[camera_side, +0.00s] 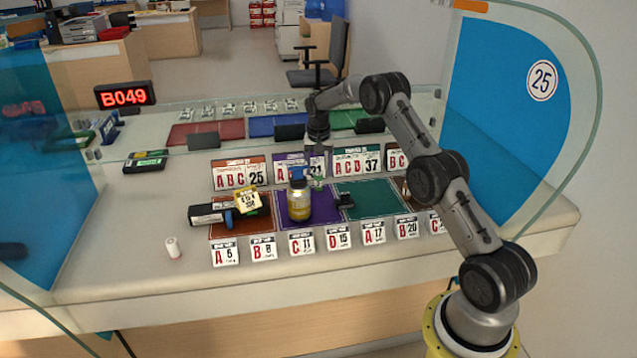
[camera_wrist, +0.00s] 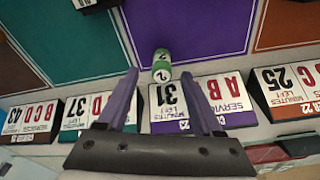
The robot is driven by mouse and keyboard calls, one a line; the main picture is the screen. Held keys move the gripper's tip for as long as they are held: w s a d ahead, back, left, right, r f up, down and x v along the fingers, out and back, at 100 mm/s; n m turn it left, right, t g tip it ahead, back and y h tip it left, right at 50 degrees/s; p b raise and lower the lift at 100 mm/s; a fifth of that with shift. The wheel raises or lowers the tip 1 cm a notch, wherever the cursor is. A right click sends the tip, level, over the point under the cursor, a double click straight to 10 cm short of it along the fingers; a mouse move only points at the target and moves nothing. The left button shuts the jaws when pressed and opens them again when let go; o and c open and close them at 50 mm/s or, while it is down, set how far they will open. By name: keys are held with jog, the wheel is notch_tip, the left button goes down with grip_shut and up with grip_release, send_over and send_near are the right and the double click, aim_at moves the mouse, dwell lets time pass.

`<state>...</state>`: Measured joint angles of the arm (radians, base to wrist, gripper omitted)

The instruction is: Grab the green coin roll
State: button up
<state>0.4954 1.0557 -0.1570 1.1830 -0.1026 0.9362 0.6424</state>
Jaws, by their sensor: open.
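The green coin roll (camera_wrist: 161,66) stands at the edge of the purple mat (camera_wrist: 190,25), in front of the purple-striped sign reading 31 (camera_wrist: 165,98) in the wrist view. In the side view the coin roll (camera_side: 318,184) is a small green shape, partly hidden behind the yellow jar with a blue top (camera_side: 299,203). My gripper (camera_wrist: 159,74) is open, with one finger on each side of the roll's line in the picture. No contact shows. In the side view my gripper (camera_side: 318,168) points down just above the roll, and its fingertips are hard to make out.
The sign stands close behind the roll. A yellow block (camera_side: 248,200) and a black device (camera_side: 209,214) lie by the red-brown mat. A white roll (camera_side: 172,248) stands at the front left. Ticket signs (camera_side: 302,243) line the front. The teal mat (camera_side: 378,198) is mostly bare.

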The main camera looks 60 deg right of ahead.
aim_at(318, 174)
jog(key=shift+w+d+f, duration=0.15)
jog(key=shift+f, duration=1.15)
jog(key=shift+w+d+f, duration=0.1)
jog(key=shift+w+f, duration=0.05)
jog(key=shift+f, duration=1.1)
grip_shut()
